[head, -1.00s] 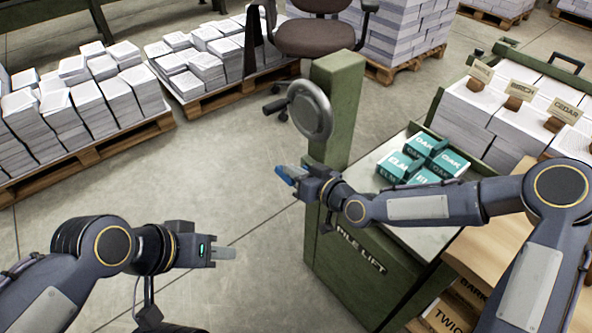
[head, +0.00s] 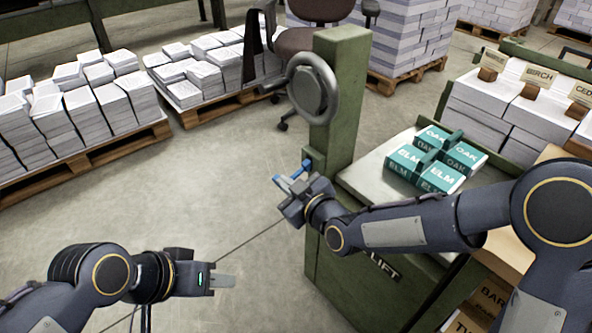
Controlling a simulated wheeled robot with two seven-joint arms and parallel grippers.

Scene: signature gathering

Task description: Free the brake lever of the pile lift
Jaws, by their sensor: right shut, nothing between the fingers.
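The pile lift (head: 335,250) is a green cabinet with a green post and a grey handwheel (head: 314,88). A blue part, seemingly the brake lever (head: 304,166), shows at the left face of the post, below the handwheel. My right gripper (head: 284,187) is at this blue part, shut with nothing held. It overlaps the blue part in the picture, so I cannot tell whether they touch. The lever's lower portion is hidden by the gripper. My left gripper (head: 224,281) hangs over the floor at lower left, away from the lift; its finger gap cannot be made out.
Teal ELM and OAK blocks (head: 436,160) rest on the lift's pale top (head: 362,183). Paper stacks on pallets (head: 85,160) line the left and back. A brown chair (head: 302,42) stands behind the post. Labelled paper stacks (head: 500,100) are at right. Floor left of the lift is free.

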